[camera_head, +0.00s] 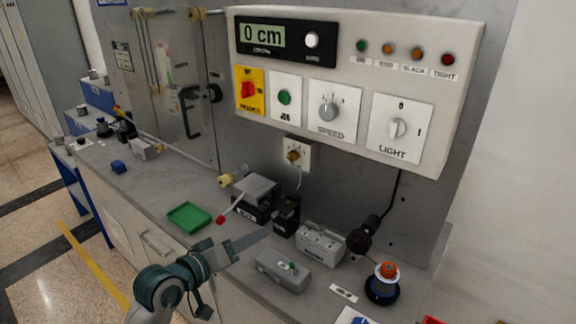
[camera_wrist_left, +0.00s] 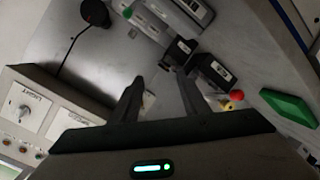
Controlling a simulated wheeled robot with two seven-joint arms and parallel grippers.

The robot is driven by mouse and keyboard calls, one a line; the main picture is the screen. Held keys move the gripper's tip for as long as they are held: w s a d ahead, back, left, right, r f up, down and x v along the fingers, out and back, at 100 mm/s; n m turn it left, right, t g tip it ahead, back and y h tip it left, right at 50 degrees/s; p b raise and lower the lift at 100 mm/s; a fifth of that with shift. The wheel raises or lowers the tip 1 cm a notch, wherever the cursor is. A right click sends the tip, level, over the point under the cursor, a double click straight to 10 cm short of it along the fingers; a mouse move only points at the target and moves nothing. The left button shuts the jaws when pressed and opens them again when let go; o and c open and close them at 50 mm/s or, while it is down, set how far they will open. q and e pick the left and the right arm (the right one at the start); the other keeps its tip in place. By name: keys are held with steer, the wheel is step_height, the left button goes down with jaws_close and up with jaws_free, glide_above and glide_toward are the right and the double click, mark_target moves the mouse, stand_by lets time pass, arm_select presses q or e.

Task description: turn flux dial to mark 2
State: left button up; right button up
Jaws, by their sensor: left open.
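No label reading "flux" is legible in either view, so I cannot tell which dial is the flux dial. A brass knob (camera_head: 293,156) sits on a small white plate below the control panel. The panel carries a grey speed dial (camera_head: 328,111) and a light dial (camera_head: 397,128), which also shows in the left wrist view (camera_wrist_left: 24,112). My left gripper (camera_head: 252,244) is above the bench's front part, apart from these dials. Its two fingers (camera_wrist_left: 158,78) are spread and hold nothing. My right gripper is not in view.
A green tray (camera_head: 188,217) lies left of my left gripper. A red-tipped lever (camera_head: 221,219), grey boxes (camera_head: 283,269) and a black stand with an orange top (camera_head: 383,285) crowd the bench nearby.

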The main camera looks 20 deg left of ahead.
arm_select(q)
steer(key=w+a+r+n+t+h, duration=0.1)
steer(key=w+a+r+n+t, duration=0.1)
steer(key=r, duration=0.8)
steer(key=shift+w+a+r+t, duration=0.3)
steer(key=shift+w+t, duration=0.2)
steer(key=shift+w, duration=0.5)
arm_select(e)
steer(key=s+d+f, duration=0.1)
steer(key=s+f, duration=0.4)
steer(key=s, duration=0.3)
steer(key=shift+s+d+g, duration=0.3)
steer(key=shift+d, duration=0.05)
arm_select(q)
steer(key=shift+w+d, duration=0.1)
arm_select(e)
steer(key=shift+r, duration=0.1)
arm_select(q)
steer(key=p, duration=0.4)
glide_toward(291, 158)
steer(key=x, duration=0.8)
steer(key=shift+w, duration=0.3)
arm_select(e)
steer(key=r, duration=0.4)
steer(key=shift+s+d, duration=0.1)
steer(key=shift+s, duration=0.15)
arm_select(q)
steer(key=c, duration=1.1)
